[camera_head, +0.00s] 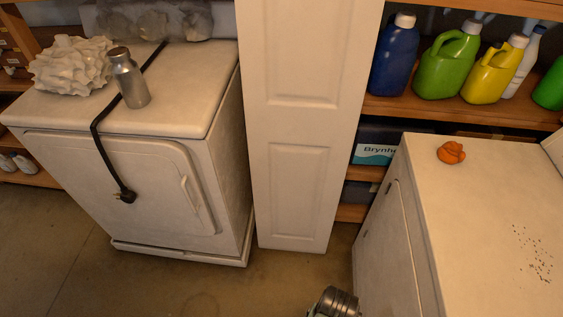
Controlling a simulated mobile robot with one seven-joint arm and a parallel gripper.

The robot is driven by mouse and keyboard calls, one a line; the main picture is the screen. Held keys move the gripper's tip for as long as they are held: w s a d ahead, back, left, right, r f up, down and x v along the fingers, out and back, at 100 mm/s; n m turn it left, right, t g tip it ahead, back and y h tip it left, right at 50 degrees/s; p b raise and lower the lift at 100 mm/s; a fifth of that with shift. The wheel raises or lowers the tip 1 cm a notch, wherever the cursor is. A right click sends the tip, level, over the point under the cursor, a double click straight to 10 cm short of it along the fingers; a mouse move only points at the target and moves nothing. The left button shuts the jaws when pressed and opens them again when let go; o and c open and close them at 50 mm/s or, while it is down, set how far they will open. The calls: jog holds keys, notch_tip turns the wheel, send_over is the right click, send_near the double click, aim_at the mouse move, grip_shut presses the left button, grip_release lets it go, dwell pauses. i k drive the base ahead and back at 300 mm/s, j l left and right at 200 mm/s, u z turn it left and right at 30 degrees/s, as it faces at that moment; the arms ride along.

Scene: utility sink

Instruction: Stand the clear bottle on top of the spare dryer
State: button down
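A white dryer (185,118) with its loose black cord and plug hanging over the front stands at the left; I take it for the spare dryer. A small grey, shiny bottle (131,80) with a dark cap stands upright on its top, beside the cord. It may be the clear bottle, but I cannot tell whether it is see-through. A rounded metallic part at the bottom edge looks like my arm. No gripper fingers show.
A crumpled pale heap (72,66) sits left of the bottle. A white panelled door or cabinet (300,120) separates this dryer from a second white appliance (470,215), which bears an orange lump (451,152) and dark specks. Coloured jugs (447,65) line the right shelf.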

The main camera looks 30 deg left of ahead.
aim_at(178, 104)
jog(key=j+z, duration=0.1)
jog(key=j, duration=0.7)
jog(key=j+z, duration=0.15)
jog(key=j, duration=0.6)
jog(key=j+z, duration=0.1)
jog(key=j, duration=0.7)
jog(key=k+j+z, duration=0.1)
jog(key=j, duration=0.65)
